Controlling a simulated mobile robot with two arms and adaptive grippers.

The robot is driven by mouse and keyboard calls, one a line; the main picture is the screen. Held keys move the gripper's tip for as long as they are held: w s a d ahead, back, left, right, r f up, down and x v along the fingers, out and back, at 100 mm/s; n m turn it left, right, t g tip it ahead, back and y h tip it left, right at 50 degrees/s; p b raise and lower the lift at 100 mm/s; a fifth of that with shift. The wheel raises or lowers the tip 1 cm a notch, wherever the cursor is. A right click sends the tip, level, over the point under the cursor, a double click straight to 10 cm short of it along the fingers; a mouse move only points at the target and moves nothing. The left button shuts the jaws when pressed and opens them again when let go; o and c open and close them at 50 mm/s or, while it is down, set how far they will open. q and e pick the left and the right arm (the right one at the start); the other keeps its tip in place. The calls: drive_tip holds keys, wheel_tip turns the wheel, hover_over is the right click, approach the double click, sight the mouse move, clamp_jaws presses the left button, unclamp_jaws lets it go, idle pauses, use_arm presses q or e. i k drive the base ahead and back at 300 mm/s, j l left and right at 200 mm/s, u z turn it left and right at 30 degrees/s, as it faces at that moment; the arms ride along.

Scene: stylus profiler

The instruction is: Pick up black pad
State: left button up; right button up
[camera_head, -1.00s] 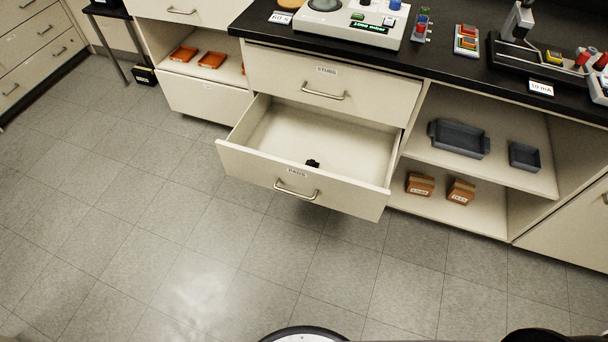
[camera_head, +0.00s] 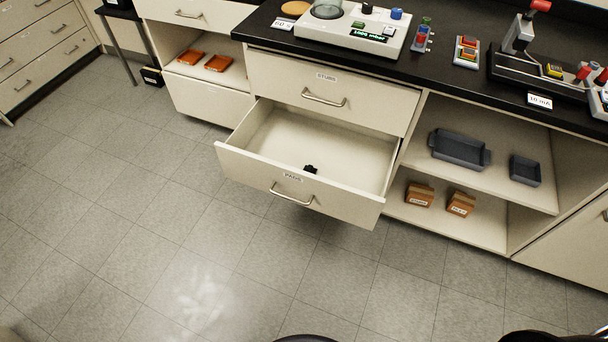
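The black pad (camera_head: 310,169) is a small dark piece lying in the open drawer (camera_head: 262,176), close behind the inside of its front panel. The drawer front carries a label that seems to read PADS and a metal handle. The lower part of the pad is hidden by the front panel. Neither of my grippers can be made out in the head view. Only dark rounded shapes show at the bottom edge.
A shut drawer (camera_head: 362,93) labelled STUBS sits above the open one. The black counter (camera_head: 440,67) holds instruments. Grey trays (camera_head: 459,149) and small brown boxes (camera_head: 419,194) stand on the right shelves. The tiled floor before the drawer is clear.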

sight(310, 168)
drive_tip(key=k+l+u, duration=0.15)
drive_tip(key=l+u, duration=0.15)
drive_tip(key=l, duration=0.15)
drive_tip(key=k+l+u, duration=0.15)
drive_tip(key=l+u, duration=0.15)
drive_tip(key=k+l+u, duration=0.3)
drive_tip(key=l, duration=0.15)
drive_tip(key=i, duration=0.1)
